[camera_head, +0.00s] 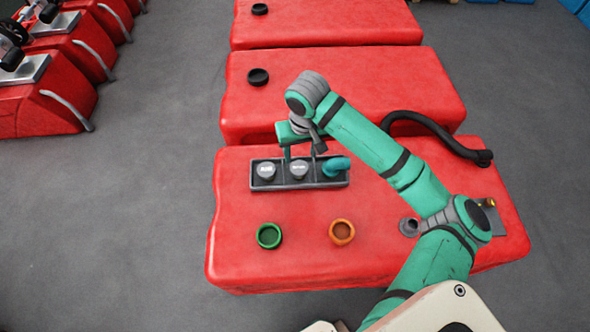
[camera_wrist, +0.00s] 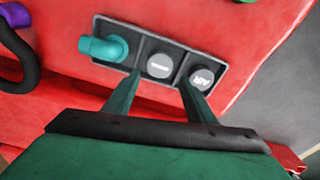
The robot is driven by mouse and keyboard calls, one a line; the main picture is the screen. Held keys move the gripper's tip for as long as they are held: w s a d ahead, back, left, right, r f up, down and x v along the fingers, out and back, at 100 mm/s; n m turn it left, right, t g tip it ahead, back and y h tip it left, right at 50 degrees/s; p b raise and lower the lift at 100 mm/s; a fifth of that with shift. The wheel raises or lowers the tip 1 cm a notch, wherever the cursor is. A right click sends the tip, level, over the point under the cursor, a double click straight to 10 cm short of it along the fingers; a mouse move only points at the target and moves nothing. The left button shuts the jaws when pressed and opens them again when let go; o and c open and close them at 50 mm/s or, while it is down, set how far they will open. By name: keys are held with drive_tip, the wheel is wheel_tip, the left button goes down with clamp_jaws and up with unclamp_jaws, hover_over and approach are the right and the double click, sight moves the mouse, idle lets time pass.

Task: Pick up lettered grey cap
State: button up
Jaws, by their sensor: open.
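A black tray (camera_head: 321,181) on the nearest red tank holds two grey caps with white lettering and a teal elbow fitting (camera_head: 337,166). One grey cap (camera_head: 266,171) is in the left compartment; it reads AIR in the wrist view (camera_wrist: 202,77). The other grey cap (camera_head: 298,169) is in the middle; its lettering is too blurred to read in the wrist view (camera_wrist: 159,65). My gripper (camera_head: 302,152) is open and empty, at the tray's far side. In the wrist view its fingertips (camera_wrist: 160,77) appear either side of the middle cap, apart from it.
The red tank (camera_head: 310,255) also bears a green ring (camera_head: 269,236), an orange ring (camera_head: 342,232), a grey port (camera_head: 409,227) and a black hose (camera_head: 440,132). More red tanks (camera_head: 340,85) stand behind. Grey floor (camera_head: 110,220) is clear at left.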

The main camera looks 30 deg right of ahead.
sight(299, 167)
drive_tip(key=f, duration=0.3)
drive_tip(key=w+f, duration=0.1)
drive_tip(key=f, duration=0.6)
drive_tip(key=shift+w+d+f, duration=0.2)
drive_tip(key=shift+f, duration=0.05)
drive_tip(key=c, duration=0.7)
